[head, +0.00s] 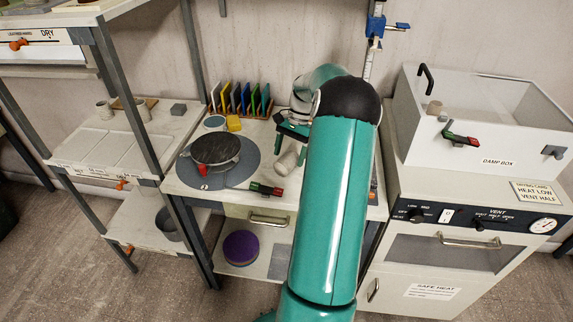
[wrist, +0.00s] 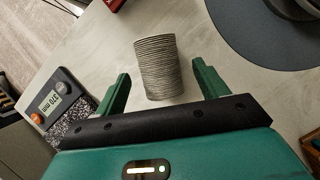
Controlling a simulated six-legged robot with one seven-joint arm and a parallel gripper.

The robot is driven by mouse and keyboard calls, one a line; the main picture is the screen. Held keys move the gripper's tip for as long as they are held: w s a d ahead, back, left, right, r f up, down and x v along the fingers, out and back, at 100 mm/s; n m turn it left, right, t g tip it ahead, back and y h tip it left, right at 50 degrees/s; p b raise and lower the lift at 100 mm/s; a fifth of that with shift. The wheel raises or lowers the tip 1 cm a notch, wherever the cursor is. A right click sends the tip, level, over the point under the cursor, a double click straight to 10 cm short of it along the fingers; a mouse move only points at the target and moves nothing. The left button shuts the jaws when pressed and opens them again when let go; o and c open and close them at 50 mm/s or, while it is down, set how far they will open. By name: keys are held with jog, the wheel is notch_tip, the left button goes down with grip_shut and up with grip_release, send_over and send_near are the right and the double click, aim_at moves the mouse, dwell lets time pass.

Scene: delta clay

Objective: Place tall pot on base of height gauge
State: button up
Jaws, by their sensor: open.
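The tall pot (wrist: 158,66) is a pale grey, ribbed cylinder on the worktop in the wrist view. It also shows below my gripper in the head view (head: 287,162). My gripper (wrist: 161,70) is open, with one green finger on each side of the pot and visible gaps between. The height gauge (head: 375,27) shows in the head view as a blue head on an upright scale at the back right. Its base is mostly hidden behind my arm there. In the wrist view, a grey display unit (wrist: 55,101) and a speckled dark slab, possibly the gauge base, lie left of the gripper.
A dark wheel disc (head: 215,149) on a grey round mat stands left of the gripper. A red-and-green handle (head: 265,189) is at the front edge. Coloured upright plates (head: 240,100) line the back. The damp box (head: 490,115) stands at the right.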

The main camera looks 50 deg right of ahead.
aim_at(288, 157)
jog(key=x, duration=0.3)
jog(key=shift+a+f, duration=0.15)
jog(key=shift+a, duration=0.1)
jog(key=c, duration=1.2)
